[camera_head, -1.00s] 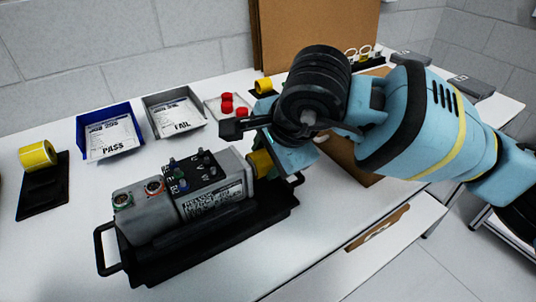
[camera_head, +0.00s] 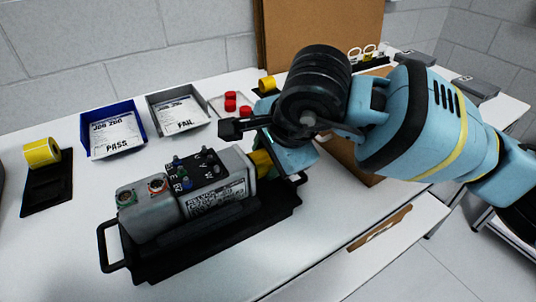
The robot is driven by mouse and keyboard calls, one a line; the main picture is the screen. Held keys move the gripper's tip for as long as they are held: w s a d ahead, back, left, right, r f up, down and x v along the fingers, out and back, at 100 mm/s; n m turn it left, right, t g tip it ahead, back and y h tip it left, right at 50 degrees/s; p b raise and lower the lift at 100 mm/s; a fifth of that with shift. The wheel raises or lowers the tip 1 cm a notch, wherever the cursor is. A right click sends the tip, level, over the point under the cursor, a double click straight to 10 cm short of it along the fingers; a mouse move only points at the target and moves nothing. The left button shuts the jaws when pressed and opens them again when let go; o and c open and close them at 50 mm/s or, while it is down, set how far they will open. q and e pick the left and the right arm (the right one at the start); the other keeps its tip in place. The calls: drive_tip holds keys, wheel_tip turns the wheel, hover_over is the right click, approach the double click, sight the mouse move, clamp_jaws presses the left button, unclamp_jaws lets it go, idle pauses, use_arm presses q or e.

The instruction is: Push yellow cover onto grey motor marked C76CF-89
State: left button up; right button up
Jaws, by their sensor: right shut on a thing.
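The grey motor (camera_head: 150,210) lies in a black tray (camera_head: 190,251) with handles, in the middle of the table. It has a black top plate with coloured connectors and a printed label on its side; the label is too small to read surely. The yellow cover (camera_head: 261,161) is at the motor's right end, against or very close to it; I cannot tell how far on it sits. My right gripper (camera_head: 277,157) is shut on the yellow cover, its fingers partly hidden by the wrist. My left gripper is not in view.
A blue PASS bin (camera_head: 86,140) and a grey FAIL bin (camera_head: 150,114) stand behind the motor. Red caps (camera_head: 231,97) sit in a clear tray at the back.

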drive_tip(key=shift+s+a, duration=0.1)
drive_tip(key=shift+a, duration=0.05)
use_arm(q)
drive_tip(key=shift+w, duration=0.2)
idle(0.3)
use_arm(e)
drive_tip(key=o, duration=1)
drive_tip(key=shift+a, duration=0.1)
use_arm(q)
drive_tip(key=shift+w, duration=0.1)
use_arm(e)
drive_tip(key=shift+o, duration=0.2)
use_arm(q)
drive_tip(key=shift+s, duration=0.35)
use_arm(e)
drive_tip(key=v, duration=0.7)
drive_tip(key=shift+s+r, duration=0.2)
drive_tip(key=shift+r, duration=0.15)
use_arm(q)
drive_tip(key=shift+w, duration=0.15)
